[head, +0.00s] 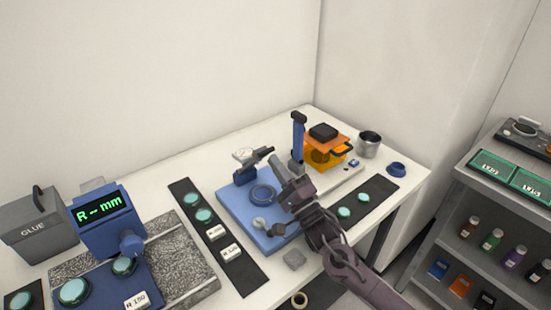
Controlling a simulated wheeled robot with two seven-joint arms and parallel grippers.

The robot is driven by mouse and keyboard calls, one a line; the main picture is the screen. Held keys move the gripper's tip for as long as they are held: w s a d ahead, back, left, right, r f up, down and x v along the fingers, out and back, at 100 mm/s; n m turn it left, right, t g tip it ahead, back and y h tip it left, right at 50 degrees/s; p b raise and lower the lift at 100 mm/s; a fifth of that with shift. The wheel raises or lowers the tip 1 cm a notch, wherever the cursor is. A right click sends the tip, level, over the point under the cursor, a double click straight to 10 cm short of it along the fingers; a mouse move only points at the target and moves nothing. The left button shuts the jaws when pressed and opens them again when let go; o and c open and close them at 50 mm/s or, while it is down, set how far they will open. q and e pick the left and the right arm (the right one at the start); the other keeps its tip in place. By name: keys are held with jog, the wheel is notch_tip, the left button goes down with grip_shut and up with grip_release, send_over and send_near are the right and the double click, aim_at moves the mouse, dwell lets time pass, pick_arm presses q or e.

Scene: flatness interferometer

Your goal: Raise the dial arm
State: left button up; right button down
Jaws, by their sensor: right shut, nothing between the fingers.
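A blue base plate (234,203) on the white table carries a blue ring (263,194) and a small pale knob (259,223). At its back stands a pale-faced dial (244,155) with a short dark arm (264,152) pointing right; I take this to be the dial arm, and it looks roughly level. My right gripper (276,163) comes in from the lower right over the plate, its tip close to the dark arm's end. It is shut with nothing held. Whether it touches the arm I cannot tell. My left gripper is out of view.
Behind my right gripper stand a blue post (298,140) and an orange stage (340,141) with a black block on top. A metal cup (369,144) is further right. A black mat (235,262) with green discs lies left of the plate. A blue readout (104,222) stands at left.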

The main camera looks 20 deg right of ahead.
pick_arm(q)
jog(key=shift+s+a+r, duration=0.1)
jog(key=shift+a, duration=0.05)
pick_arm(e)
jog(key=shift+w+a+r, duration=0.1)
jog(key=shift+w+r, duration=0.05)
jog(key=shift+w, duration=0.2)
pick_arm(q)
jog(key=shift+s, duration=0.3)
